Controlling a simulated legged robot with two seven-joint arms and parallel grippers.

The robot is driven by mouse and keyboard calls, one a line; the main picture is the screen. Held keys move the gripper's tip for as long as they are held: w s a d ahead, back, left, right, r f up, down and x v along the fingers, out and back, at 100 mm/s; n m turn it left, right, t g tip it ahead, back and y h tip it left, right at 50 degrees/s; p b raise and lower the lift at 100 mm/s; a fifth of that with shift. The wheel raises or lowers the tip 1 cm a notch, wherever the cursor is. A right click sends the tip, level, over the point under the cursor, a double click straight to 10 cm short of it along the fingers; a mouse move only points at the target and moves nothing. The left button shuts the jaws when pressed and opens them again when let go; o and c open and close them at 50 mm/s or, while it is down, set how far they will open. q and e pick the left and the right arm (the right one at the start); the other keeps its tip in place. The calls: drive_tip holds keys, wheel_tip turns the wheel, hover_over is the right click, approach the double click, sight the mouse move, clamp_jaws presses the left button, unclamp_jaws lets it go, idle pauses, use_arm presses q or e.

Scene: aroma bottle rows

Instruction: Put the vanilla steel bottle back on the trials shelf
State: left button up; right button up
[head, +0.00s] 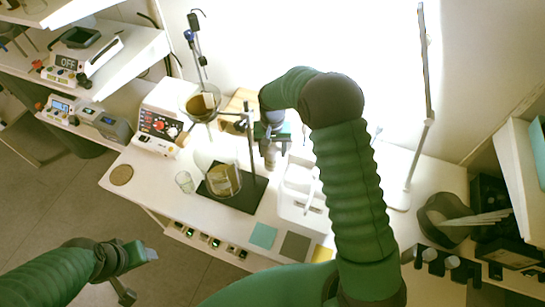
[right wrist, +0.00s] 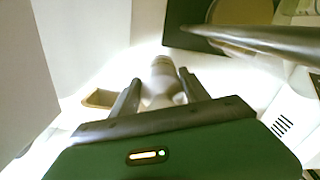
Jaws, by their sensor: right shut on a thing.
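My right gripper (head: 270,138) is over the white table, close to the stand. It is shut on a pale grey, steel-looking bottle (head: 270,157), which hangs below the fingers. In the right wrist view the bottle (right wrist: 163,78) sits between the two dark fingers, its end pointing away from the palm. No label can be read, so I cannot tell if it is the vanilla one. My left gripper (head: 138,272) is at lower left, its fingers apart and empty, away from the table. I cannot tell which shelf is the trials shelf.
A lab stand with glass flasks stands on a black base (head: 240,197) left of my right gripper. A small beaker (head: 185,181), a white tray (head: 291,210) and a red-knobbed device (head: 160,125) are nearby. Shelves (head: 130,60) stand at upper left; another shelf (head: 521,170) is at right.

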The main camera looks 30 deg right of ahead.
sight(273, 158)
wheel_tip(273, 158, down, 4)
drive_tip(key=shift+f, duration=0.1)
drive_tip(key=o, duration=1.6)
